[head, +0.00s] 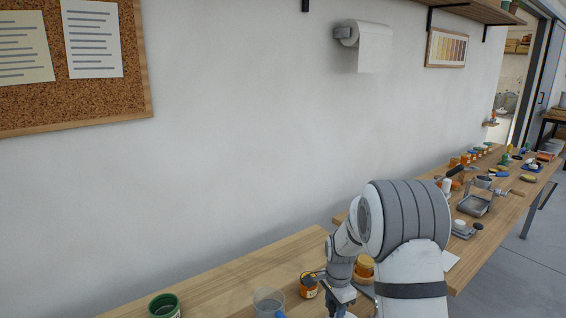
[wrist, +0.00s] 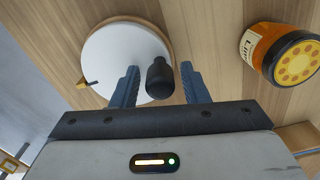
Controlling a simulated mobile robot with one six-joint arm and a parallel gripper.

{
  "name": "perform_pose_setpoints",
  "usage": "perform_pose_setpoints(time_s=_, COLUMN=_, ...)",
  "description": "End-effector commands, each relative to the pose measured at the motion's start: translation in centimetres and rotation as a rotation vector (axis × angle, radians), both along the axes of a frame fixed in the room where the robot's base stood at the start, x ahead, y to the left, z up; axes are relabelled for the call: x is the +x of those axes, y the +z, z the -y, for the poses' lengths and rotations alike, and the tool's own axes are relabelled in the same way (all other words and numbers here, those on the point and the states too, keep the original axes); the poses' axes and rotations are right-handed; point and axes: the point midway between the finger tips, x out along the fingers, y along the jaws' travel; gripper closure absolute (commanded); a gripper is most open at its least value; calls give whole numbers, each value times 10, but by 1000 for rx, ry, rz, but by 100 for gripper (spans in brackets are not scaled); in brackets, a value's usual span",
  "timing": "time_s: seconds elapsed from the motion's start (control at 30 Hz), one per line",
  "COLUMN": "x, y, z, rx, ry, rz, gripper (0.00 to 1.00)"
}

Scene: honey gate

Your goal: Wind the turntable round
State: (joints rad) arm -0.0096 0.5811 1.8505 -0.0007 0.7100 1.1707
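The turntable is a round white disc (wrist: 118,62) on a wooden bench in the wrist view. A dark pointer with a yellow part (wrist: 84,83) sits at its left edge. A black upright knob (wrist: 159,78) stands by its lower right edge. My gripper (wrist: 159,84) is open, with one blue finger on each side of the knob and a gap showing on both sides. Whether the fingertips reach down to the knob's full height is unclear. In the head view my gripper (head: 341,302) is low over the bench, and I cannot make out the turntable behind my arm.
In the head view a green-rimmed jar (head: 164,306), a clear beaker (head: 268,302) and an orange jar (head: 308,286) stand on the near bench (head: 235,272). A second bench beyond is crowded.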

Motion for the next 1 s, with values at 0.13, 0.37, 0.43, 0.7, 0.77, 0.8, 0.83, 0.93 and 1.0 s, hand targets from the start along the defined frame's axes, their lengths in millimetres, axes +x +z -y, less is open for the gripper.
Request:
perform_pose_setpoints(time_s=0.13, x=0, y=0, z=0, rx=0, ry=0, rz=0, gripper=56)
perform_pose_setpoints(time_s=0.37, x=0, y=5, z=0, rx=0, ry=0, rz=1, gripper=56)
perform_pose_setpoints(time_s=0.43, x=0, y=10, z=0, rx=0, ry=0, rz=1, gripper=56)
perform_pose_setpoints(time_s=0.7, x=0, y=32, z=0, rx=0, ry=0, rz=0, gripper=56)
perform_pose_setpoints(time_s=0.77, x=0, y=37, z=0, rx=0, ry=0, rz=1, gripper=56)
perform_pose_setpoints(time_s=0.8, x=0, y=40, z=-1, rx=0, ry=0, rz=1, gripper=56)
perform_pose_setpoints(time_s=0.83, x=0, y=42, z=-1, rx=0, ry=0, rz=1, gripper=56)
perform_pose_setpoints(time_s=0.93, x=0, y=50, z=0, rx=1, ry=0, rz=2, gripper=56)
perform_pose_setpoints(time_s=1.0, x=0, y=56, z=0, rx=0, ry=0, rz=1, gripper=56)
